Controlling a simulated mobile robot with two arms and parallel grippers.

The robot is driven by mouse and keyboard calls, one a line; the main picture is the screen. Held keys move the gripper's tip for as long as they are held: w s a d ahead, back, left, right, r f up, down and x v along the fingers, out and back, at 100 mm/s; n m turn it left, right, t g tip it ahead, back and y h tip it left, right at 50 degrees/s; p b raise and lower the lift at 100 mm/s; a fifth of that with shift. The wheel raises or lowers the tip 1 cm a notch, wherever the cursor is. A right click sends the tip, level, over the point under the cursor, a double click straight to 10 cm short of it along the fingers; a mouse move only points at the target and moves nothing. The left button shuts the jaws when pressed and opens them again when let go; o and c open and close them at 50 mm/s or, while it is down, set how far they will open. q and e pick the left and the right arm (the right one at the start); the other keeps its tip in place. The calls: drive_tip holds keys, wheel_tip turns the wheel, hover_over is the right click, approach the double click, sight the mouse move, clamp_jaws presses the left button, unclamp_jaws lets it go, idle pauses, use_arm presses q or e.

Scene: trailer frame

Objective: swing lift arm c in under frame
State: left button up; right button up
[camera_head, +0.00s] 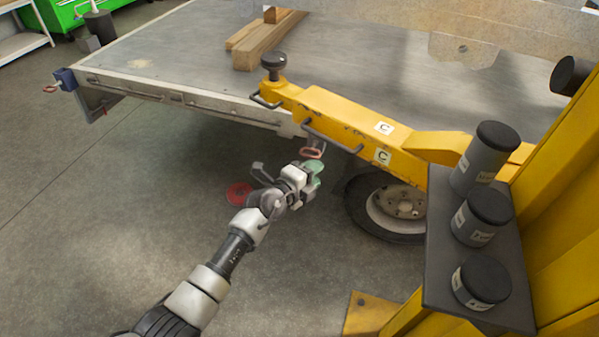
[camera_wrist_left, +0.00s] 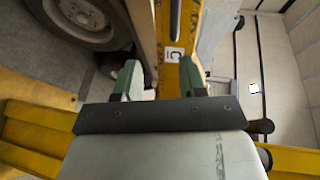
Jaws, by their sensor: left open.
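The yellow lift arm c (camera_head: 350,115) has "C" labels on its top and side. It reaches left from the yellow post at the right. Its round black pad (camera_head: 273,62) overlaps the trailer deck in the head view; whether it is above or beside the frame is unclear. A dark bar handle (camera_head: 333,136) sits on its near side. The flat trailer frame (camera_head: 190,60) lies behind. My left gripper (camera_head: 315,176) is open and empty, below the handle in the picture. In the left wrist view its green-tipped fingers (camera_wrist_left: 160,82) are apart, with the labelled arm (camera_wrist_left: 171,76) beyond them.
A trailer wheel (camera_head: 390,208) is beneath the arm. A dark shelf (camera_head: 440,265) with several black-topped cylinders stands at right near the yellow post (camera_head: 560,190). Floor at left is clear.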

use_arm(q)
drive_tip(key=p+v, duration=0.2)
drive_tip(key=v, duration=0.9)
drive_tip(key=shift+p, duration=0.4)
